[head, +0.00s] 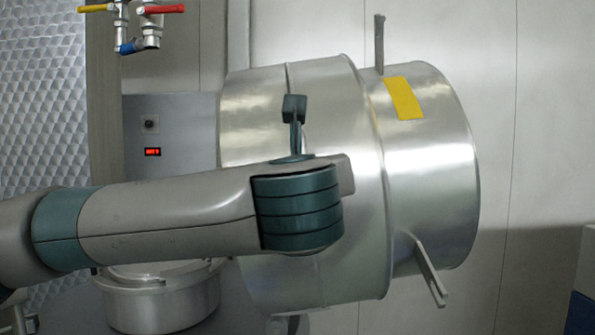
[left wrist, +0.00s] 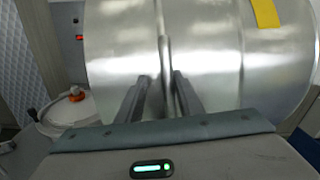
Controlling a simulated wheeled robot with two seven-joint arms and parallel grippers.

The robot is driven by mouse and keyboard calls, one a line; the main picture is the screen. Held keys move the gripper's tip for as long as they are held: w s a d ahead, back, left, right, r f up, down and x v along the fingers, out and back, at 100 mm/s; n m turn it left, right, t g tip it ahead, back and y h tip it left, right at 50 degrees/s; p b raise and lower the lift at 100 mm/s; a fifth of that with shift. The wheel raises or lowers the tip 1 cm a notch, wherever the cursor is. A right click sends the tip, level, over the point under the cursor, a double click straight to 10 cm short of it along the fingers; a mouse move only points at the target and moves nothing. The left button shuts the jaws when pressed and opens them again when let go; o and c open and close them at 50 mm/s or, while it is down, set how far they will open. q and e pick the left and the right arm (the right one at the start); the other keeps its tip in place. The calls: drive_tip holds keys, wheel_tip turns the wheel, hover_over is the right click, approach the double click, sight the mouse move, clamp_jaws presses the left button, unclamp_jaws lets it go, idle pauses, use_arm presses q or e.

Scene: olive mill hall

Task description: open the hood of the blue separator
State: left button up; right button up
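A large bare-steel drum (head: 425,170) with stepped rims and a yellow label (head: 404,98) fills the middle of the head view. It also fills most of the left wrist view (left wrist: 210,60). It shows no blue, and I cannot tell whether it is the separator's hood. My left gripper (head: 294,104) is in front of the drum, its fingers seen edge-on. In the left wrist view, my left gripper (left wrist: 163,78) has its fingers apart, on either side of a thin upright bar or rim (left wrist: 164,48). Contact cannot be told. My right gripper is not in view.
Bluish casing (head: 582,312) stands at the lower right edge. A lidded steel vessel (head: 160,300) stands below my arm. A grey control panel (head: 150,122) with a red display is behind. Valves (head: 133,22) hang at upper left. Steel bars (head: 379,45) stick out from the drum.

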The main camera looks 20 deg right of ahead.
use_arm(q)
drive_tip(key=shift+a, duration=0.15)
drive_tip(key=b+v, duration=0.8)
drive_tip(key=v, duration=0.9)
drive_tip(key=shift+s+b, duration=0.15)
drive_tip(key=shift+b, duration=0.2)
